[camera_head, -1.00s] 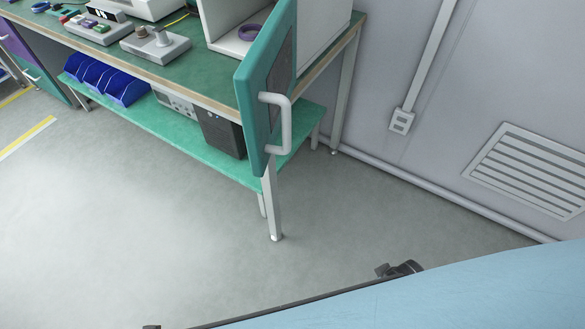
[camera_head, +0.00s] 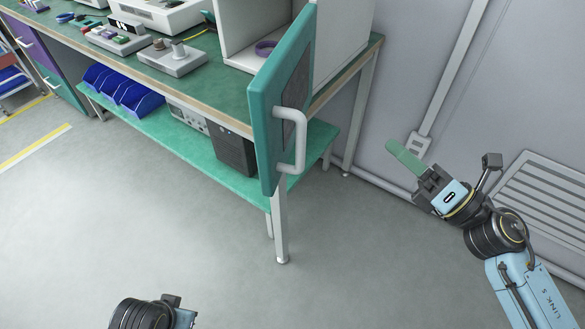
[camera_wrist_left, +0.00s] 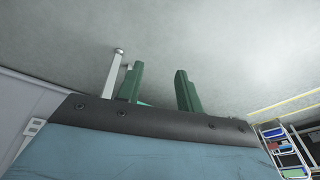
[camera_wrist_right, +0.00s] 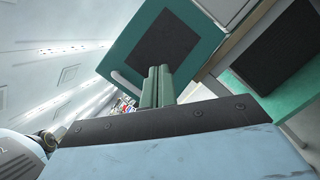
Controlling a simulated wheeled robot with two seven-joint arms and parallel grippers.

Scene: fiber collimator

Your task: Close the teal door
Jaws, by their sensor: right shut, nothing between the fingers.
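The teal door (camera_head: 268,125) stands swung open at the right end of the bench, with a white bar handle (camera_head: 299,140) and a dark window. It belongs to a white cabinet (camera_head: 345,40) on the bench top. My right gripper (camera_head: 405,158) is shut and empty, to the right of the door and apart from it. In the right wrist view the door (camera_wrist_right: 135,60) shows beyond the closed green fingers (camera_wrist_right: 157,85). My left arm shows only in part at the bottom of the head view. In the left wrist view the left gripper (camera_wrist_left: 158,88) has its fingers apart, with nothing between them.
The bench (camera_head: 215,95) carries grey devices (camera_head: 172,58), and its lower shelf (camera_head: 160,125) holds blue bins (camera_head: 125,88) and dark boxes. A grey wall with a vent (camera_head: 545,190) stands at the right. The floor (camera_head: 200,230) in front is clear.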

